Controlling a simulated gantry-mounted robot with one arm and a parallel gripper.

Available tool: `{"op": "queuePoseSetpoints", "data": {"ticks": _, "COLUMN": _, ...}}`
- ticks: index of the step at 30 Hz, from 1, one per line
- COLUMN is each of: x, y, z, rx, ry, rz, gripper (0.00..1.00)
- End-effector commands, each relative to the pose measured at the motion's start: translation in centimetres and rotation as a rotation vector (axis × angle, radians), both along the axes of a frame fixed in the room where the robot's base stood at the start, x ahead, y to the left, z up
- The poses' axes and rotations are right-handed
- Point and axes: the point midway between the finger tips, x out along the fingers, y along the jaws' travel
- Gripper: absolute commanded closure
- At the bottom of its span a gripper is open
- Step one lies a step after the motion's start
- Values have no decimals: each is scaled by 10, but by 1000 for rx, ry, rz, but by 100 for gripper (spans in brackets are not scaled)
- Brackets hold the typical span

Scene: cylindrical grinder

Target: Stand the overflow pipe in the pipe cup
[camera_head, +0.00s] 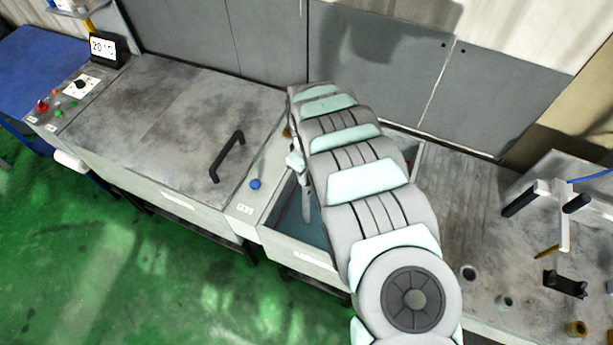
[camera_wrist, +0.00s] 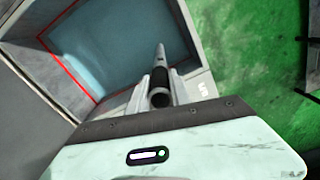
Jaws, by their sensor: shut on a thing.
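My gripper (camera_wrist: 159,84) is shut on the overflow pipe (camera_wrist: 160,60), a grey tube. In the wrist view the pipe's dark open end faces the camera and its far end points down towards the tank. In the head view the pipe (camera_head: 306,206) hangs steeply below my gripper (camera_head: 297,162), over the open tank (camera_head: 290,243). My arm hides much of the tank. I cannot tell which holder is the pipe cup; small round cups (camera_head: 505,301) stand on the bench at the right.
The tank has pale rims, a bluish inside and a red line (camera_wrist: 68,68) on its wall. Left is a closed grey cover with a black handle (camera_head: 227,157). A blue knob (camera_head: 255,184) sits beside the tank. A white stand (camera_head: 552,205) is at the right.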

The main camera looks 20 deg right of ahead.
Motion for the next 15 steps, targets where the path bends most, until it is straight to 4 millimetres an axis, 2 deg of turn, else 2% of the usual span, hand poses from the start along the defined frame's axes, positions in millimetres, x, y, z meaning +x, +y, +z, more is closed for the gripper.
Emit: {"op": "queuePoseSetpoints", "data": {"ticks": 15, "x": 1, "y": 0, "z": 47, "rx": -1, "ry": -2, "rz": 1, "gripper": 100}}
